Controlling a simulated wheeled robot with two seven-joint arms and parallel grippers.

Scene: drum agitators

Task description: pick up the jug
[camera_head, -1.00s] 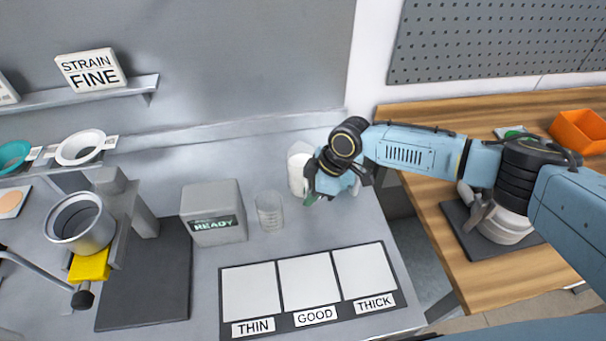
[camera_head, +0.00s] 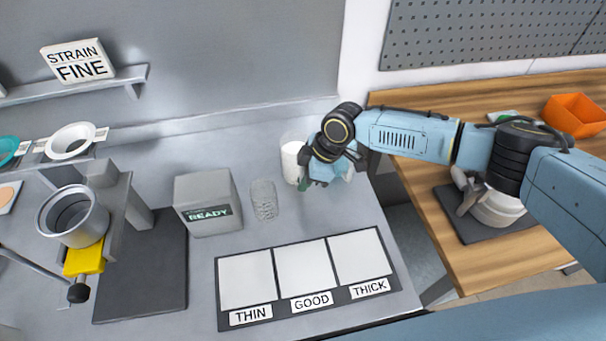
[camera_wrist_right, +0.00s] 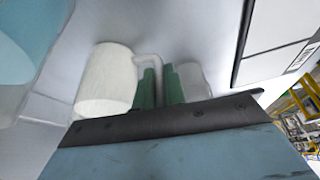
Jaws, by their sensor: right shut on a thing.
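The jug (camera_head: 291,160) is a clear vessel with white contents, at the back right of the grey bench. It stands upright, partly hidden by my right gripper (camera_head: 304,184). In the right wrist view the jug (camera_wrist_right: 105,82) shows whitish, with its handle (camera_wrist_right: 151,63) toward the green fingers of my right gripper (camera_wrist_right: 159,86). The gripper is shut on the handle. I cannot tell whether the jug's base is clear of the bench. My left gripper is not in view.
A clear beaker (camera_head: 264,201) stands left of the jug, beside a grey READY box (camera_head: 208,203). In front lies a mat with white THIN, GOOD (camera_head: 303,277) and THICK squares. A metal cup (camera_head: 72,217) is at left. The back wall is close behind the jug.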

